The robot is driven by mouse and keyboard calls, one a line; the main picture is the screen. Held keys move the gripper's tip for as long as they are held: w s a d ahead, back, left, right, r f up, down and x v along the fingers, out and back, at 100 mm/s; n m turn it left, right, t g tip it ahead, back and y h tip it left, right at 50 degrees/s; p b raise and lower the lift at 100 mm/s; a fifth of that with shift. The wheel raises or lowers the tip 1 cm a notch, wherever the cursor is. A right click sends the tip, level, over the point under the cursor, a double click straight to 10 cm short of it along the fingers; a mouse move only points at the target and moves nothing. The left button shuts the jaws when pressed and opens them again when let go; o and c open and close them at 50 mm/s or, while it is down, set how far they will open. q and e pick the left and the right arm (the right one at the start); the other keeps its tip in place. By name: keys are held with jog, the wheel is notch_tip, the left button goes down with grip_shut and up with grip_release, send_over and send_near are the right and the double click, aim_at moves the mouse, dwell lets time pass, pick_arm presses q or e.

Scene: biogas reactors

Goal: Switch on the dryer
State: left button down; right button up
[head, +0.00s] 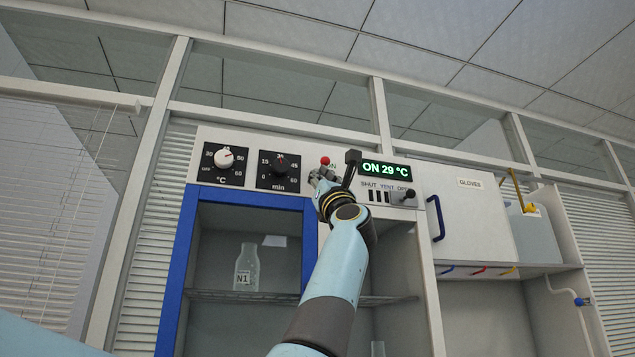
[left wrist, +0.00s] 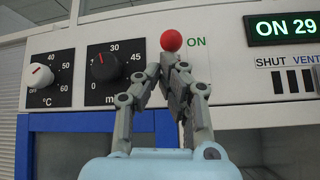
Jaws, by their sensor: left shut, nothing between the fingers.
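The dryer is a white cabinet with a blue-framed front (head: 188,235). Its display (head: 385,170) glows green and reads ON 29 °C; part of it also shows in the left wrist view (left wrist: 284,27). A red ball-shaped switch knob (head: 325,160) sits beside the green ON label; it shows clearly in the left wrist view (left wrist: 171,40). My left gripper (head: 320,177) is shut and empty, its fingertips (left wrist: 169,66) just below the red ball. I cannot tell whether they touch it. The switch's lower part is hidden by the fingers. My right gripper is not in view.
Left on the panel are a white temperature dial (head: 223,158) and a black minute dial (head: 279,161). A SHUT/VENT/OFF slider (head: 409,193) lies right. A bottle labelled N1 (head: 246,268) stands on the rack inside. A gloves cabinet (head: 470,215) with blue handle adjoins right.

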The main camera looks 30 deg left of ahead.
pick_arm(q)
jog(key=shift+s+d+r+p, duration=0.15)
jog(key=shift+r+p, duration=0.15)
jog(key=shift+r, duration=0.35)
jog(key=shift+s+d+r+p, duration=0.15)
jog(key=shift+r+p, duration=0.1)
jog(key=shift+r, duration=0.45)
jog(key=shift+d+r+p, duration=0.15)
jog(key=shift+r+p, duration=0.15)
jog(key=shift+r, duration=0.45)
send_near(322, 159)
jog(key=shift+s+v, duration=0.2)
jog(key=shift+v, duration=1.05)
jog(key=shift+r, duration=0.2)
